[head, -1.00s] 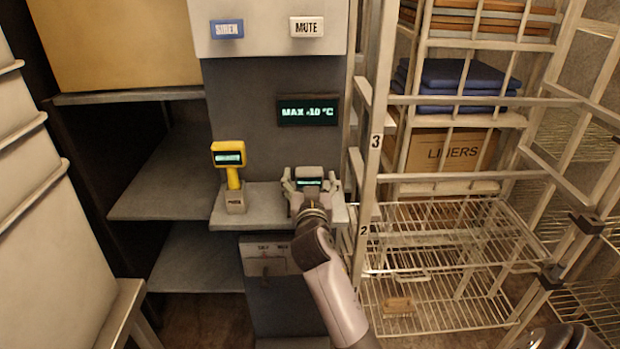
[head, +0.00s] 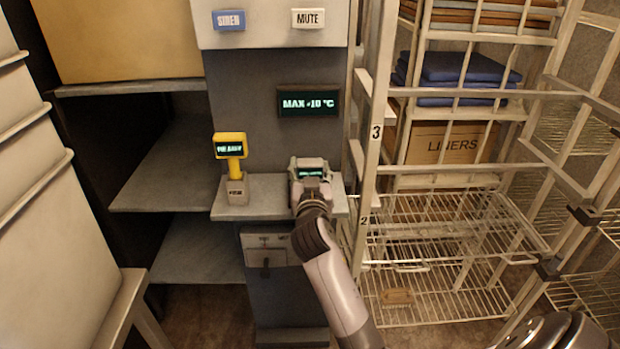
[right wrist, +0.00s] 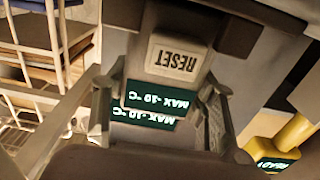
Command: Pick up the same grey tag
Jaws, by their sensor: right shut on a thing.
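The grey tag (head: 311,163) is a small box with a dark, lit display, over the right part of the grey ledge (head: 264,205). My right gripper (head: 311,178) is shut on it, and its fingers hide much of its sides. I cannot tell whether the tag touches the ledge. In the right wrist view the two fingers flank the tag, and two lit "MAX -10 °C" displays overlap upside down between them. My left gripper is not in view.
A yellow scanner (head: 230,147) stands on the ledge to the left. A wall display (head: 308,102) reads "MAX -10 °C". A white wire rack (head: 450,235) stands close on the right. A RESET button (right wrist: 177,60) shows in the right wrist view. Left shelves (head: 170,170) look empty.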

